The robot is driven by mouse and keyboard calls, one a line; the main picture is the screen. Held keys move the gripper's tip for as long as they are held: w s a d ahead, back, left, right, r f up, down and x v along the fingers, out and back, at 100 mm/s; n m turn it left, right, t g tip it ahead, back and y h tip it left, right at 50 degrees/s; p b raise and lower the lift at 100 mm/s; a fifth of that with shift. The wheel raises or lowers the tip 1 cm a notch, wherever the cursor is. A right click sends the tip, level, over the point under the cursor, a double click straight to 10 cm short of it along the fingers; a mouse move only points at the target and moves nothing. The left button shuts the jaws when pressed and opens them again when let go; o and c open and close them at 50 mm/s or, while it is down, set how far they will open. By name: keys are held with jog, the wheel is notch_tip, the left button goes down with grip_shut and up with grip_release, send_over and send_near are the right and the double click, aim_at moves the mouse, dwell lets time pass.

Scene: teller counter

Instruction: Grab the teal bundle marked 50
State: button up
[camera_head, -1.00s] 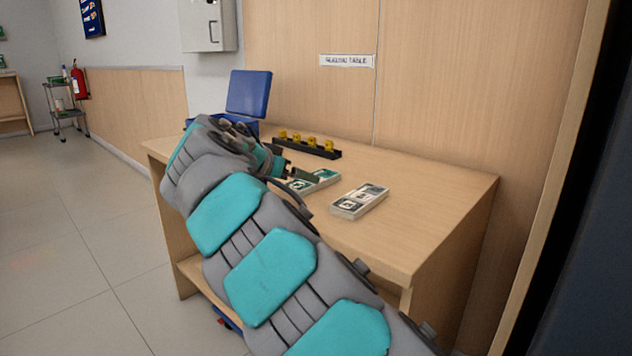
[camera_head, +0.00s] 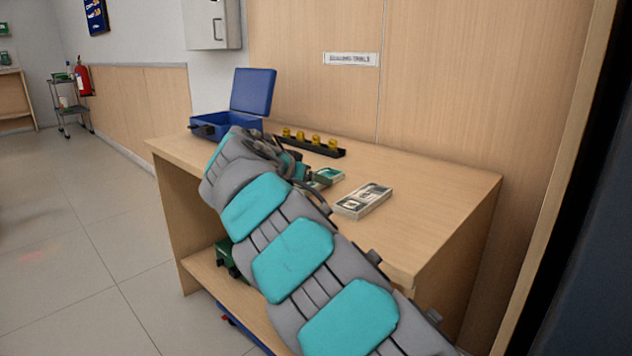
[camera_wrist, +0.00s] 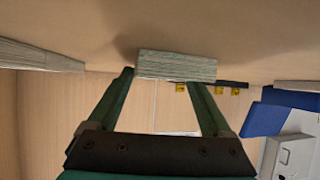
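A teal-and-white banknote bundle (camera_head: 329,176) lies on the wooden table, partly hidden by my gripper in the head view. Its number cannot be read. In the wrist view, which is upside down, a bundle's pale striped edge (camera_wrist: 176,66) is straight ahead at the fingertips. My gripper (camera_wrist: 160,80) is open, its two dark green fingers apart. The left finger ends just beside the bundle's left end; the right finger's tip meets its lower edge in the picture. I cannot tell whether they touch. In the head view my gripper (camera_head: 312,178) is low at the bundle.
A grey-and-white bundle (camera_head: 363,201) lies to the right on the table (camera_head: 440,190). Behind are a black rack (camera_head: 325,150) with yellow pieces and an open blue box (camera_head: 245,123).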

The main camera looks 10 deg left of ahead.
jog(key=c, duration=0.8)
jog(key=shift+c, duration=0.2)
